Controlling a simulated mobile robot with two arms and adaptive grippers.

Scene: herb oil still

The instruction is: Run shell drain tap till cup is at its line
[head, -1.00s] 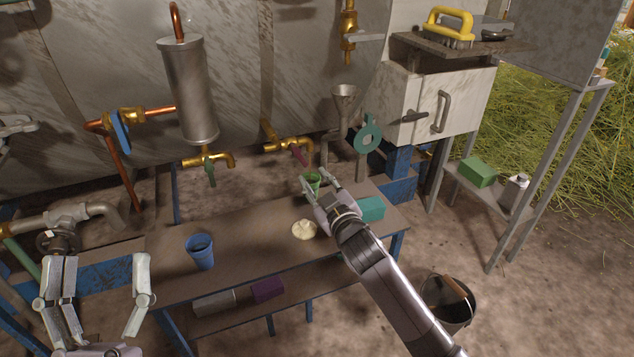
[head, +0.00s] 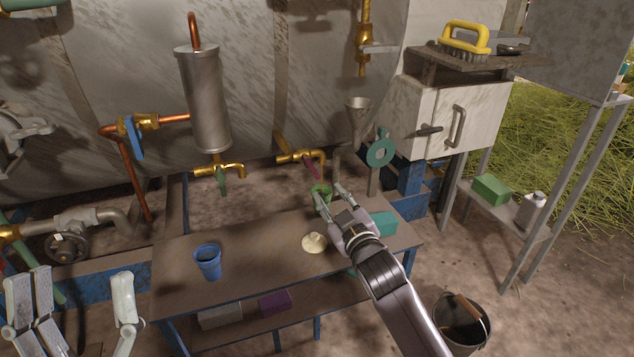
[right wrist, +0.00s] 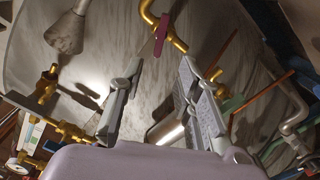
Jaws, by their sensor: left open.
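A brass tap with a purple-red lever (head: 311,168) comes off the big metal vessel; the lever also shows in the right wrist view (right wrist: 162,36). A second brass tap with a green lever (head: 222,182) sits under the upright metal cylinder (head: 207,105). A green cup (head: 321,191) stands below the purple-red lever's tap, partly hidden by my right gripper. A blue cup (head: 208,261) stands on the bench's left part. My right gripper (head: 329,190) is open, its fingers pointing towards the purple-red lever, apart from it. My left gripper (head: 82,272) is open and empty at lower left.
The bench (head: 180,265) carries a pale lump (head: 314,243) and a teal block (head: 384,223). A funnel (head: 358,112) and a teal ring-shaped piece (head: 380,150) stand right of the taps. A bucket (head: 462,322) is on the ground. The bench between the cups is clear.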

